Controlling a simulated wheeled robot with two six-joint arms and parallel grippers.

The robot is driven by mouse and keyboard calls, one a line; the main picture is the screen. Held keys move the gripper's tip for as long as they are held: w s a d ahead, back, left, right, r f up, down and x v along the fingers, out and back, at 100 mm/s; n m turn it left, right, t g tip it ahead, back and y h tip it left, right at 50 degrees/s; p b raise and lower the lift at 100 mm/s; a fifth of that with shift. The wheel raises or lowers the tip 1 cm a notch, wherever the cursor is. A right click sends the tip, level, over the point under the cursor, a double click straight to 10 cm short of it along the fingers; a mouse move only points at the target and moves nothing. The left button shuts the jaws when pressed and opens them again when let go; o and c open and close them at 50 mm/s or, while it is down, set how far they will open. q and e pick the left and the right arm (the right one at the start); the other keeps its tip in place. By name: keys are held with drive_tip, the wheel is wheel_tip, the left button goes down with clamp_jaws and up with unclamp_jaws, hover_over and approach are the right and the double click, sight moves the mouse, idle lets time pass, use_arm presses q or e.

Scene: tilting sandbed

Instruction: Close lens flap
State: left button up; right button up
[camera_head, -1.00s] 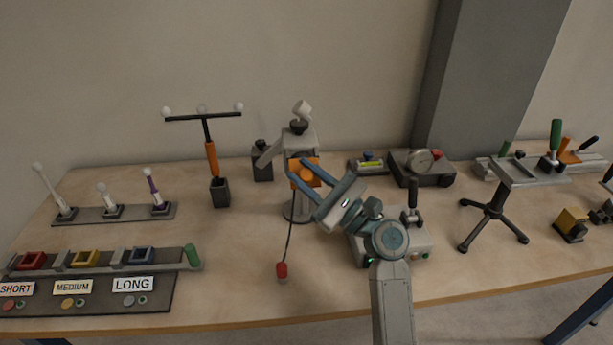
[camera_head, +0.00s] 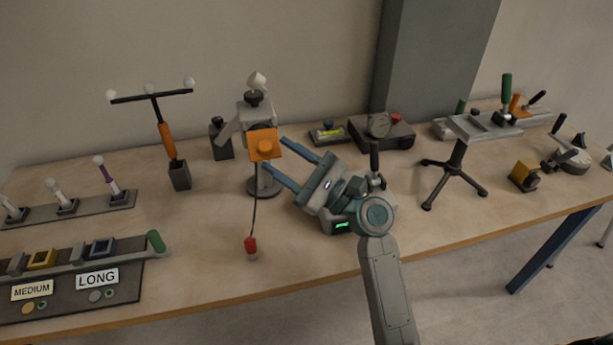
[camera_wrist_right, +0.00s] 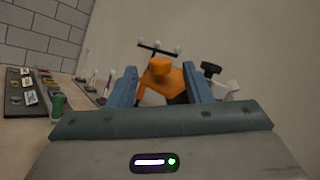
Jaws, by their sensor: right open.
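The lens flap appears to be the orange plate with an orange knob (camera_head: 264,146) on the front of a grey instrument head (camera_head: 255,113). In the head view it hangs upright across the front of that head. My right gripper (camera_head: 274,156) is open, its blue fingers pointing at the flap from the lower right, tips close to its right edge. In the right wrist view the orange flap (camera_wrist_right: 178,82) shows between the two open fingers (camera_wrist_right: 161,84). I cannot tell whether a finger touches it. The lens behind it is hidden. My left gripper is out of view.
A red weight (camera_head: 251,246) hangs on a cord below the instrument. A T-shaped stand with an orange handle (camera_head: 166,140) is to the left. Bare tabletop lies front left of the instrument.

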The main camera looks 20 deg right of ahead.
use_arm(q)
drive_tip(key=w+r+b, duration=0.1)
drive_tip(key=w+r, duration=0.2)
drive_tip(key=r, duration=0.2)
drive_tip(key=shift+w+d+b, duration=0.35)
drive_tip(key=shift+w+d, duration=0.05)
use_arm(e)
drive_tip(key=v, duration=0.6)
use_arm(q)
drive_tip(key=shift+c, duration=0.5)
use_arm(e)
drive_tip(key=shift+s+d, duration=0.15)
